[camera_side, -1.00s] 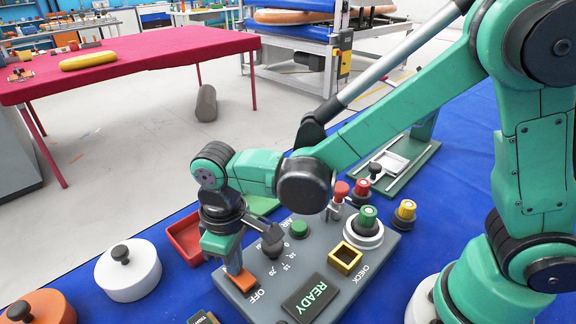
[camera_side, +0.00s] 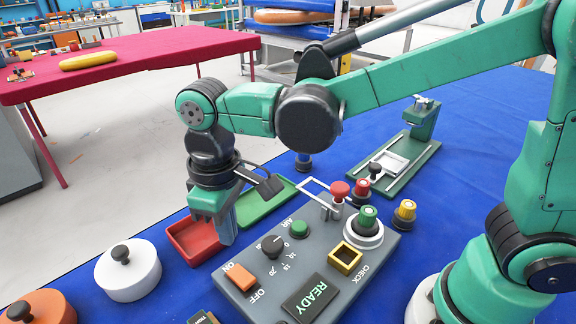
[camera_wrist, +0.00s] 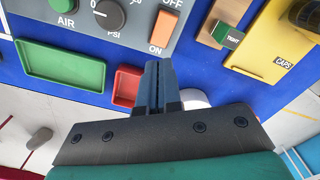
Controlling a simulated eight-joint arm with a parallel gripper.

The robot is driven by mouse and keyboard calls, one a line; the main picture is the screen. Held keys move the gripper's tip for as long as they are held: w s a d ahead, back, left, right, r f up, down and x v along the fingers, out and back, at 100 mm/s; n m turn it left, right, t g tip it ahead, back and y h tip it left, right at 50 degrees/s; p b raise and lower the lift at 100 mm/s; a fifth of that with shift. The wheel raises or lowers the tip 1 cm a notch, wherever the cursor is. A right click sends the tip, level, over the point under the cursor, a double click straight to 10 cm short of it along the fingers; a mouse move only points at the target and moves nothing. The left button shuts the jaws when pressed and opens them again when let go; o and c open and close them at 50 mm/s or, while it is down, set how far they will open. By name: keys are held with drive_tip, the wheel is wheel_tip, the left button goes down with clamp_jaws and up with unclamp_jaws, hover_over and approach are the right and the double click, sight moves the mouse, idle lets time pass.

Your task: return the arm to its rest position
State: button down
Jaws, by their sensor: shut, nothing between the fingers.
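My gripper (camera_side: 226,226) is shut and empty. In the side view it hangs pointing down beside the red tray (camera_side: 186,242), to the left of the grey control panel (camera_side: 232,302). In the wrist view the closed fingers (camera_wrist: 158,82) stand in the middle, with the red tray (camera_wrist: 126,85) to their left and the orange rocker switch (camera_wrist: 161,30) beyond the tips. The orange switch (camera_side: 240,276) is uncovered in the side view. My arm reaches across from the right above the panel.
The panel carries a black knob (camera_side: 272,245), a green button (camera_side: 299,228), a yellow square socket (camera_side: 345,258) and a READY display (camera_side: 310,298). A green tray (camera_side: 265,204) lies behind. A white lidded pot (camera_side: 128,274) stands left.

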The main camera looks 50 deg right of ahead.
drive_tip(key=s+d+r+m+t, duration=0.2)
drive_tip(key=d+m+t, duration=0.4)
drive_tip(key=d, duration=1)
drive_tip(key=shift+s+d+r+t, duration=0.15)
drive_tip(key=shift+s+r+t, duration=0.1)
drive_tip(key=shift+t, duration=0.35)
